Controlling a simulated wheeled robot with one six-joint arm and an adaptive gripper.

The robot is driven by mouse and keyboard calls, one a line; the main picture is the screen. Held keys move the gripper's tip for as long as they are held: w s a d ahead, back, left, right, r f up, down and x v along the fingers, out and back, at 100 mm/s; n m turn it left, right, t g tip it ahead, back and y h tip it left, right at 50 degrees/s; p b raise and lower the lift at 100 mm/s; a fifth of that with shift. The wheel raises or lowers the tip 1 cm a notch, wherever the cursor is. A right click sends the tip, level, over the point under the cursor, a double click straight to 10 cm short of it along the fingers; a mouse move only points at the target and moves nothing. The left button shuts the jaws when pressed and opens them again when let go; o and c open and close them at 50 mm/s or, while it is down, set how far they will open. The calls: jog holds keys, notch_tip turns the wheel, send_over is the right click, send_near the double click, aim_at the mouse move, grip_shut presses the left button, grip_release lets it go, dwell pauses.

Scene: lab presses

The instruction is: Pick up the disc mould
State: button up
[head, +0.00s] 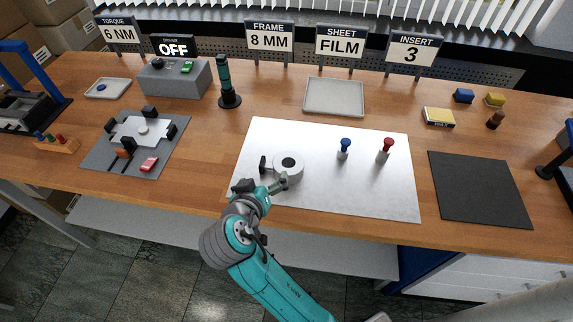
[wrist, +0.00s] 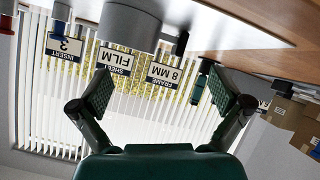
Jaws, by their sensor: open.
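A round pale grey cylinder with a dark centre, which looks like the disc mould (head: 290,163), stands on the bright metal sheet (head: 325,200) near its left front part. My gripper (head: 273,173) is open and empty at the front left of the cylinder, close to it. In the wrist view, which is upside down, my gripper (wrist: 164,90) shows its two pads wide apart. A grey cylinder (wrist: 130,20) shows beyond them at the top edge, cut off by the frame, and not between the pads. I cannot tell whether a finger touches it.
A blue-topped peg (head: 345,148) and a red-topped peg (head: 384,150) stand right of the cylinder. A grey fixture plate (head: 105,165) lies left, a dark mat (head: 480,190) right. A dark upright tool (head: 226,85) and signs stand behind. The sheet's right front is clear.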

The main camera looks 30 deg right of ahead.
aim_at(271, 174)
jog(key=shift+w+r+x, duration=0.1)
jog(key=shift+r+x, duration=0.05)
jog(key=shift+x, duration=1.65)
jog(key=shift+w+r+x, duration=0.1)
jog(key=shift+r+x, duration=0.05)
jog(key=shift+x, duration=1.7)
jog(key=c, duration=1.2)
